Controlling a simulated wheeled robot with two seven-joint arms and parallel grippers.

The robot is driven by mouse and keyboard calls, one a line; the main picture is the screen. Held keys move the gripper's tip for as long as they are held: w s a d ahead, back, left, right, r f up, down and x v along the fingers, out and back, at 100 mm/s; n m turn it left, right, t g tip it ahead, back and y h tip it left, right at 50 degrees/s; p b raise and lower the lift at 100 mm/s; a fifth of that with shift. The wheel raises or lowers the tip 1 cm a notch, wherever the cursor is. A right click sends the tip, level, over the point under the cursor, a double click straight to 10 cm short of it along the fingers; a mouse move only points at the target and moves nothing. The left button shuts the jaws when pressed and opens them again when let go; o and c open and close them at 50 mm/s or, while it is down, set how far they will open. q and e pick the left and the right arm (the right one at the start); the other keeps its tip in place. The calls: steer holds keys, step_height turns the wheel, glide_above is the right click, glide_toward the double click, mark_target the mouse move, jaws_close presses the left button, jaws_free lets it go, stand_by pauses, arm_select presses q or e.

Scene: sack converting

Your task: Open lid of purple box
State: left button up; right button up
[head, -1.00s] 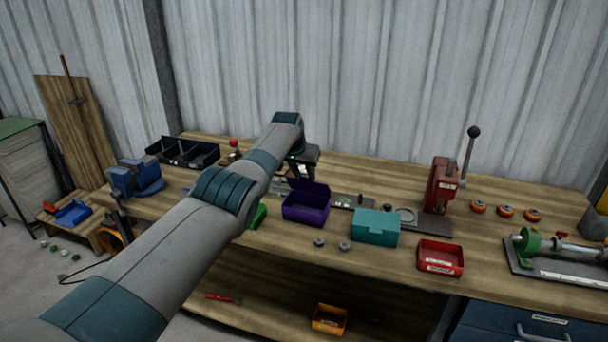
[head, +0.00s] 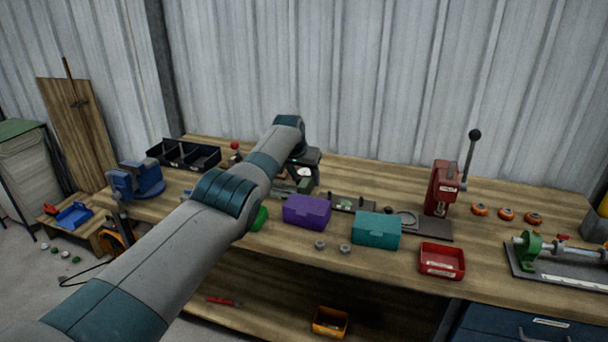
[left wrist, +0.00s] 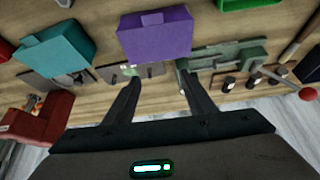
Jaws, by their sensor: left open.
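The purple box (head: 307,211) stands on the workbench with its lid down, between a green thing and the teal box. In the left wrist view the purple box (left wrist: 155,38) shows its closed purple top, just beyond the fingertips. My left gripper (left wrist: 159,77) is open and empty, its two dark fingers apart. In the head view my left gripper (head: 303,172) is just behind the purple box, and its fingers are hard to make out there. My right gripper is in neither view.
A teal box (head: 376,230) stands right of the purple box, with a red tray (head: 441,261) beyond it. Two small grey round parts (head: 332,246) lie in front. A red press (head: 441,190) stands at the back right. A black bin (head: 184,154) stands at the back left.

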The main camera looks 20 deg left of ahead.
arm_select(q)
steer(key=shift+r, duration=0.2)
steer(key=d+b+v, duration=0.1)
steer(key=b+v, duration=0.2)
steer(key=v, duration=1.4)
steer(key=shift+a, duration=0.5)
steer(key=shift+s, duration=0.1)
steer(key=shift+c, duration=0.3)
